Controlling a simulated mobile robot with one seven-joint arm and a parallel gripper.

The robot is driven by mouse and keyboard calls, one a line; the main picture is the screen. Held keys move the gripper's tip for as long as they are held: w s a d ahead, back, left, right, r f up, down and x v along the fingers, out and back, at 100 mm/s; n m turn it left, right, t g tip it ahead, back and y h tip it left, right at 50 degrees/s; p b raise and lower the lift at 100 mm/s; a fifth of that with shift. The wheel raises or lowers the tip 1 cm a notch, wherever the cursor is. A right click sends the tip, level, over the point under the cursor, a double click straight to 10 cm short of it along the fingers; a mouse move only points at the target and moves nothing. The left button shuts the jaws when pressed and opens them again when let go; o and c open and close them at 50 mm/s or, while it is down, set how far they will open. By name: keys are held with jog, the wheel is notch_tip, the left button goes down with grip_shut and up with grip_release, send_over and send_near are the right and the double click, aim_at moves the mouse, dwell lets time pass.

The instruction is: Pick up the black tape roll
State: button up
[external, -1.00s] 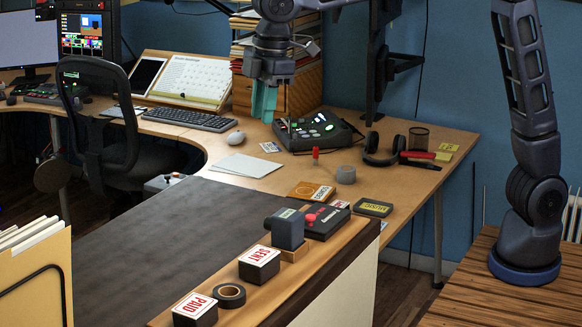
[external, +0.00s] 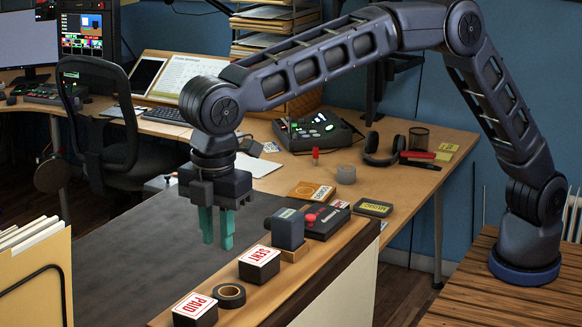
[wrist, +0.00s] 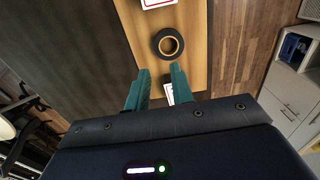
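The black tape roll (external: 230,304) lies flat on the wooden ledge between the PAID stamp (external: 195,310) and the SENT stamp (external: 260,264). In the wrist view the roll (wrist: 156,43) is a dark ring with a tan inner rim, ahead of the fingertips. My gripper (external: 216,244) points down with its two teal fingers apart and nothing between them. It hangs above the dark desk surface, up and left of the SENT stamp in the external view. In the wrist view the fingers (wrist: 161,70) partly flank a red-and-white stamp top lying below.
A dark block-shaped device (external: 287,230) and a black box with a red knob (external: 325,222) stand farther along the ledge. A grey roll (external: 345,174) sits on the rear desk. A folder holder (external: 35,270) is at the left. The dark desk surface (external: 130,270) is clear.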

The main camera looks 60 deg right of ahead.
aim_at(219, 288)
jog(key=f, duration=0.9)
jog(key=shift+w+f, duration=0.2)
jog(key=shift+f, duration=0.15)
grip_shut()
